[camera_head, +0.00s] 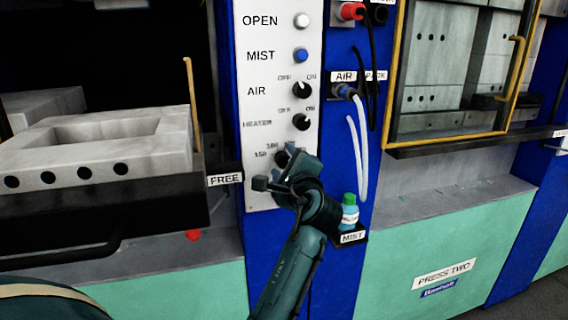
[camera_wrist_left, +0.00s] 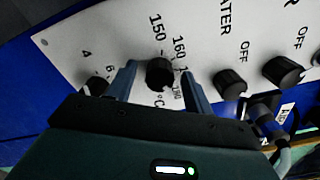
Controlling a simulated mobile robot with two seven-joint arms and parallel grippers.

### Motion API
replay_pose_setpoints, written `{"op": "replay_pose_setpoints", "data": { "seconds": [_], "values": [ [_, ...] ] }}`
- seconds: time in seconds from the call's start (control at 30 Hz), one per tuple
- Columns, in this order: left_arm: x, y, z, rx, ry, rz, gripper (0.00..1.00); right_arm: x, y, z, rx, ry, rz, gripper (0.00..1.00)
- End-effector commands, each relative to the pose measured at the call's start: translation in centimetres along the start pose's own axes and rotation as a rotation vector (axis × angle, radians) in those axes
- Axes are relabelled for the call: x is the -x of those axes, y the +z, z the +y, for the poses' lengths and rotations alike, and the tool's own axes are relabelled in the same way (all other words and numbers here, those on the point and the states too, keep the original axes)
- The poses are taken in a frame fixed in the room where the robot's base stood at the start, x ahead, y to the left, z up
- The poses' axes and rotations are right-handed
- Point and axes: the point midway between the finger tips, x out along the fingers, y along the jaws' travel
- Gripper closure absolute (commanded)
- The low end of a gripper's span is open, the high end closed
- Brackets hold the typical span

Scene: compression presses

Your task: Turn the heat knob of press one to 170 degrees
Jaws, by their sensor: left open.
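The heat knob (camera_wrist_left: 160,73) of press one is a round black knob on the white control panel (camera_wrist_left: 95,45), beside a scale with 150, 160 and 180 and a °C mark. The knob's pointer mark is not clear. My left gripper (camera_wrist_left: 161,82) is open, with one finger on each side of the knob; I cannot tell whether they touch it. The finger on the right covers part of the scale. In the head view my left gripper (camera_head: 283,172) is at the lower panel, partly hiding the heat knob (camera_head: 282,157). My right gripper is not in view.
The HEATER switch (camera_head: 301,122) and AIR switch (camera_head: 302,90) sit above the knob. Another black knob (camera_wrist_left: 96,86) with a smaller scale is close by. A small bottle (camera_head: 349,212) stands right of my arm. Hoses (camera_head: 358,155) hang on the blue column.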

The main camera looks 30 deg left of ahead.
Motion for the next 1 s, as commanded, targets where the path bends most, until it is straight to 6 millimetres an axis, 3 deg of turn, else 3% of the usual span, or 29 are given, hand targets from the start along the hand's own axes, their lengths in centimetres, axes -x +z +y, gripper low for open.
{"op": "replay_pose_setpoints", "data": {
  "seconds": [0.17, 0.7, 1.0],
  "values": [
    [0.01, 0.00, -0.02, 0.001, 0.000, 0.000, 0.48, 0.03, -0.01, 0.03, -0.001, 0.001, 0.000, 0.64],
    [-0.01, -0.01, 0.00, 0.000, 0.000, 0.000, 0.93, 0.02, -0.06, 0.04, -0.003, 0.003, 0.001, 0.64],
    [0.00, -0.02, 0.00, 0.039, 0.000, 0.001, 0.93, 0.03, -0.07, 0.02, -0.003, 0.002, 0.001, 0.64]
  ]
}}
